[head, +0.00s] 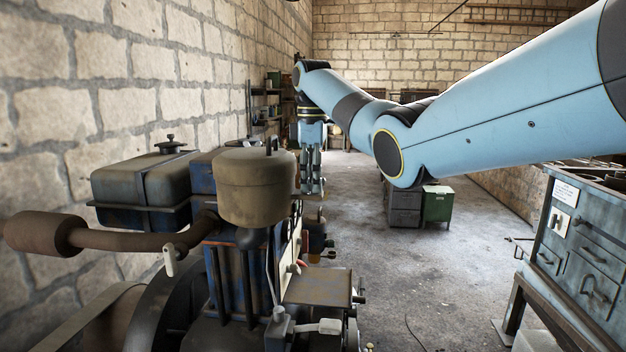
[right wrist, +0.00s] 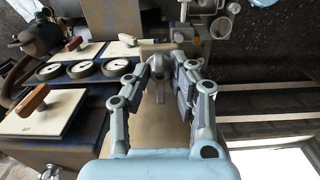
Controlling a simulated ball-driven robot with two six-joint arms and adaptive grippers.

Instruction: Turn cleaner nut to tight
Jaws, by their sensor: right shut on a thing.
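My right gripper (head: 312,182) points down at the far side of the engine, just right of the tan round canister (head: 256,188) in the head view. In the right wrist view its fingers (right wrist: 163,68) are closed in on a small grey part with a narrow lug, the cleaner nut (right wrist: 159,88). A brown surface (right wrist: 163,125) lies below it. In the head view the nut cannot be made out, and its turn angle cannot be read. My left gripper is not in view.
The engine carries a dark fuel tank (head: 145,190) and a rusty exhaust pipe (head: 125,238). The right wrist view shows round gauges (right wrist: 82,70) and pale panels with wooden handles (right wrist: 45,110). A grey cabinet (head: 580,245) stands right. The floor between is mostly clear.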

